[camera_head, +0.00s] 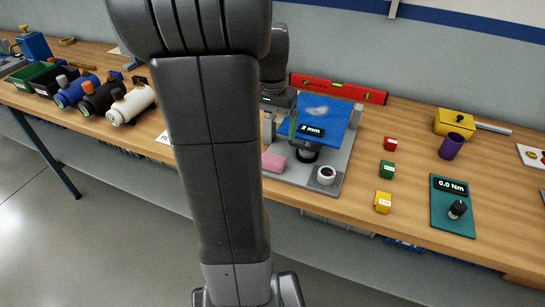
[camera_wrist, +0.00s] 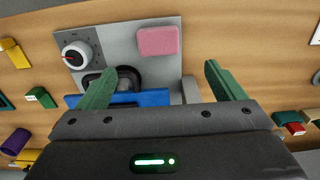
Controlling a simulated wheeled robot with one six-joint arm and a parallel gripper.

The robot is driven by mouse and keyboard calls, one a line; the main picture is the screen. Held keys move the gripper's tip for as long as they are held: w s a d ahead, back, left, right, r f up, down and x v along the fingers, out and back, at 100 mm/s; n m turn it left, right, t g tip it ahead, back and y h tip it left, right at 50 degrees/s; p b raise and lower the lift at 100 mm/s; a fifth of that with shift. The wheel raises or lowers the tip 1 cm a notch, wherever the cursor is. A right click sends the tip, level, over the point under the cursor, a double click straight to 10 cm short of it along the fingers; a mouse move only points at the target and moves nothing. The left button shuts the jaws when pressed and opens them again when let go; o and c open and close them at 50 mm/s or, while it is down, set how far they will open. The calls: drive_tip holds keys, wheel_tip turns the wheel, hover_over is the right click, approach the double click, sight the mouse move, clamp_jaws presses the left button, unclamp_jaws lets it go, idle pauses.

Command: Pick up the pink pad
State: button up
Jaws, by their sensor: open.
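The pink pad (camera_head: 274,162) lies on the grey base plate (camera_head: 328,184) of the test rig, near its front left, partly hidden by my arm in the head view. In the wrist view the pad (camera_wrist: 158,41) is a flat rounded block on the plate, beyond my fingertips and between their lines. My gripper (camera_wrist: 160,80) is open and empty, with two green fingers spread apart. In the head view my gripper (camera_head: 282,122) is beside the left edge of the blue board (camera_head: 340,115), with its far finger hidden. The pad is apart from the fingers.
A red level (camera_head: 338,88) lies behind. Small red (camera_head: 390,144), green (camera_head: 387,169) and yellow (camera_head: 383,201) blocks stand to the right.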

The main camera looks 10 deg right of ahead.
sight(272, 159)
wheel_tip(272, 159, down, 12)
drive_tip(key=shift+d+r, duration=0.15)
drive_tip(key=shift+r, duration=0.05)
drive_tip(key=c, duration=1)
drive_tip(key=shift+c, duration=0.3)
drive_tip(key=shift+r, duration=0.1)
wheel_tip(272, 159, up, 18)
drive_tip(key=shift+p, duration=0.4)
drive_tip(key=shift+o, duration=0.7)
drive_tip(key=shift+d, duration=0.1)
drive_tip(key=shift+c, duration=0.2)
